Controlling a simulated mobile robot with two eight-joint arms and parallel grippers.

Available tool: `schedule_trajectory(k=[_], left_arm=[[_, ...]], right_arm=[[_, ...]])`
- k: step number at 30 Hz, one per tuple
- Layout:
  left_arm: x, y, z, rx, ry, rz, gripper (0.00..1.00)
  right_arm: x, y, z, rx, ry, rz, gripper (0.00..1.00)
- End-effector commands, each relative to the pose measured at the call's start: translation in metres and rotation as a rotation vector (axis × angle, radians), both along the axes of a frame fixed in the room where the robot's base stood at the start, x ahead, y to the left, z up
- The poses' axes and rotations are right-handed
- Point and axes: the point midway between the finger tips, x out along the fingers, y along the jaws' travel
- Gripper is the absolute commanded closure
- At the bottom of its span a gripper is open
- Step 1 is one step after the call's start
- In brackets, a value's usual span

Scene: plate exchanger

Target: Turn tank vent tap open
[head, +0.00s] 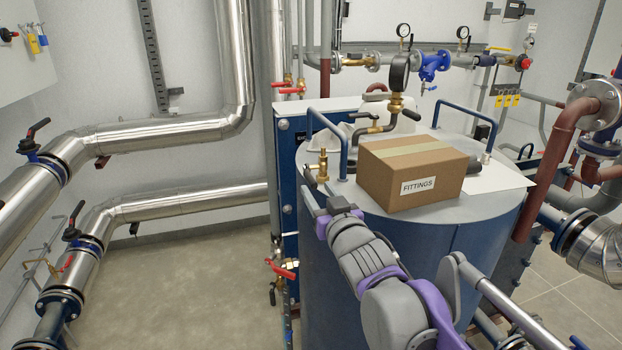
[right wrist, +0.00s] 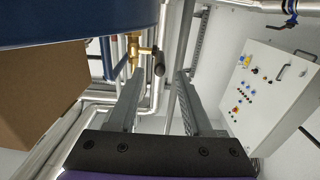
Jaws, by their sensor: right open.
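A small brass tap (head: 322,168) stands on the left edge of the blue tank's grey top (head: 395,222), which looks like the vent tap. In the right wrist view the brass tap (right wrist: 138,52) shows past the fingertips, with a dark lever (right wrist: 158,65) hanging beside it. My right gripper (head: 318,198) is open and empty, just in front of the tap in the head view. Its two fingers (right wrist: 158,90) point toward the tap, with a gap between them and no visible contact. My left gripper is not in view.
A cardboard box labelled FITTINGS (head: 415,172) sits on the tank top, right of the tap. A blue rail (head: 330,130) arches behind it. A red-handled valve (head: 282,268) is low at the tank's left. The floor at left (head: 185,285) is clear.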

Motion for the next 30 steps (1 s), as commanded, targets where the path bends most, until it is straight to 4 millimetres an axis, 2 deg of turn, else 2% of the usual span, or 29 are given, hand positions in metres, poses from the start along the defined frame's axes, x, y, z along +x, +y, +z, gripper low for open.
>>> schedule_trajectory(k=[3,9,14,22,30], left_arm=[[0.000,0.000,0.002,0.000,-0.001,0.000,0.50],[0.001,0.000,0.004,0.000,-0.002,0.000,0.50],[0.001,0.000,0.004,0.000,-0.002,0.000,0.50],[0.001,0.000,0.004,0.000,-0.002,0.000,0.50],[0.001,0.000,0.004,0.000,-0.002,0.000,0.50]], right_arm=[[0.022,0.007,0.000,0.000,0.000,0.000,0.50],[0.046,0.015,0.000,-0.001,0.001,0.000,0.50],[0.053,0.018,0.000,0.000,0.001,0.000,0.50],[0.054,0.018,0.000,0.000,0.001,0.000,0.50],[0.054,0.018,0.000,0.000,0.001,0.000,0.99]])
